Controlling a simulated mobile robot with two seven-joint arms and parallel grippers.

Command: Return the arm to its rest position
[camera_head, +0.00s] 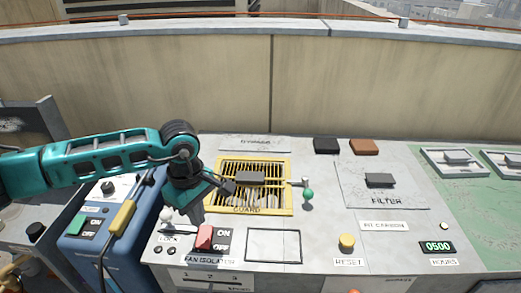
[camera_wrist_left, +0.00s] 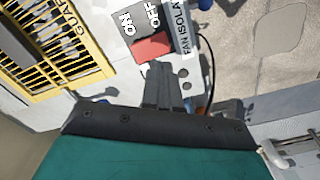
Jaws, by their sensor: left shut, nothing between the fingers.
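My left arm comes in from the left in the head view, over the grey control panel (camera_head: 320,250). My left gripper (camera_head: 196,218) points down just behind the red fan isolator switch (camera_head: 204,238). The gripper (camera_wrist_left: 161,88) is shut and empty. In the left wrist view the red switch (camera_wrist_left: 152,49) shows just beyond the fingertips, beside its ON and OFF plate. I cannot tell whether the fingertips touch it. The arm is stretched out over the panel's left part. My right gripper is not in view.
The yellow guard grille (camera_head: 288,196) is close to the gripper's right. A green-knobbed lever (camera_head: 308,194), yellow reset button (camera_head: 347,242) and filter cover (camera_head: 405,190) lie further right. A blue unit (camera_head: 78,246) with a yellow handle (camera_head: 123,217) stands below the arm. A beige wall rises behind.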

